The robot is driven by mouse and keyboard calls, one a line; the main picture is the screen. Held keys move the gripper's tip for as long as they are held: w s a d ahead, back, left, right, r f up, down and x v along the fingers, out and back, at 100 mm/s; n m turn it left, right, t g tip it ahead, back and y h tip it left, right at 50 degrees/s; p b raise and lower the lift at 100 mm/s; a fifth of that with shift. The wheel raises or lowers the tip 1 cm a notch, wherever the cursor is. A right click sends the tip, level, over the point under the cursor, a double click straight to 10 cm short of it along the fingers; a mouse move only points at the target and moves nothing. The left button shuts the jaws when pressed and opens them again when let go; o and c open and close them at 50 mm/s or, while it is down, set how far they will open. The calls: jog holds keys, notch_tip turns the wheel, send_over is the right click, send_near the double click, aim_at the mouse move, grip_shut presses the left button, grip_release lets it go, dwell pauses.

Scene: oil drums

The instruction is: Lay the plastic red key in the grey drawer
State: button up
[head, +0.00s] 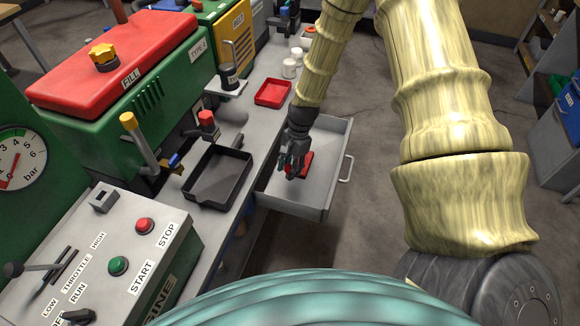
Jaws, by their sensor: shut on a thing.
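The grey drawer (327,192) stands pulled out from the bench, with its handle on the right side. My gripper (292,168) reaches down into the drawer from above. It is shut on the red key (305,163), a flat red piece that shows beside and below the fingers. The fingers hide part of the key. I cannot tell whether the key touches the drawer floor or hangs just above it. The bare drawer floor shows around it.
A black tray (246,161) and a red tray (287,88) lie on the bench left of and behind the drawer. A green machine with a red lid (150,40) and a control panel (165,250) stand at the left. Open floor lies right of the drawer.

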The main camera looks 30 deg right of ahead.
jog(key=shift+y, duration=0.5)
jog(key=shift+d+f+b, duration=0.15)
jog(key=shift+f+b, duration=0.95)
jog(key=shift+f, duration=0.45)
jog(key=shift+d+f+b, duration=0.1)
jog(key=shift+f+b, duration=0.95)
jog(key=shift+f, duration=0.45)
jog(key=o, duration=1.1)
jog(key=v, duration=1.2)
jog(key=shift+w, duration=0.2)
